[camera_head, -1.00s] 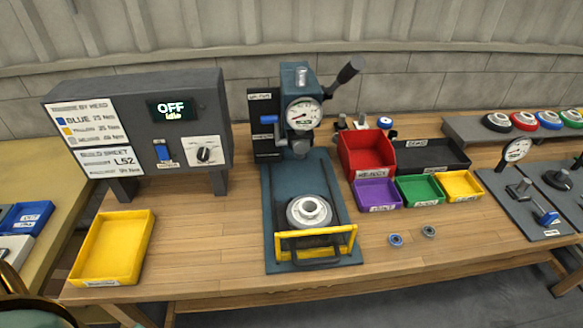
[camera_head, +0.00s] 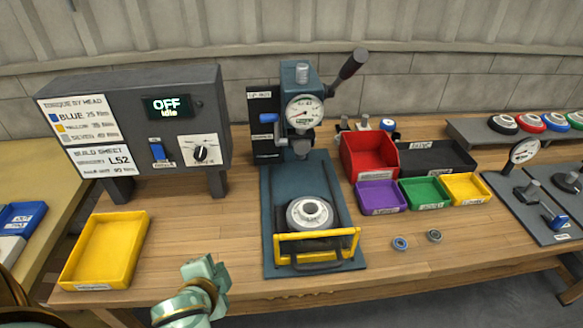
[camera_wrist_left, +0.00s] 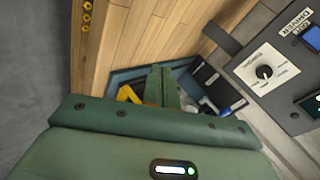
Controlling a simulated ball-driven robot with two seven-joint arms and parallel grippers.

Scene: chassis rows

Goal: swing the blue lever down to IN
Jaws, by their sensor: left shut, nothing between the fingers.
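The blue lever (camera_head: 268,118) sticks out level from a black upright plate (camera_head: 264,140) on the left side of the press (camera_head: 301,90). The plate has small labels at its top and bottom; the lower one is too small to read. My left gripper (camera_head: 213,268) is at the table's front edge, left of the press base, well below and in front of the lever and apart from it. Its fingers are shut with nothing between them; they also show in the left wrist view (camera_wrist_left: 163,85), pointing towards the press base. My right gripper is not in view.
A grey control box (camera_head: 135,130) with an OFF display stands left of the press. A yellow tray (camera_head: 76,284) lies front left. A yellow guard bar (camera_head: 316,236) crosses the press front. Coloured bins (camera_head: 381,197) stand on the right. Bare wood lies between tray and press.

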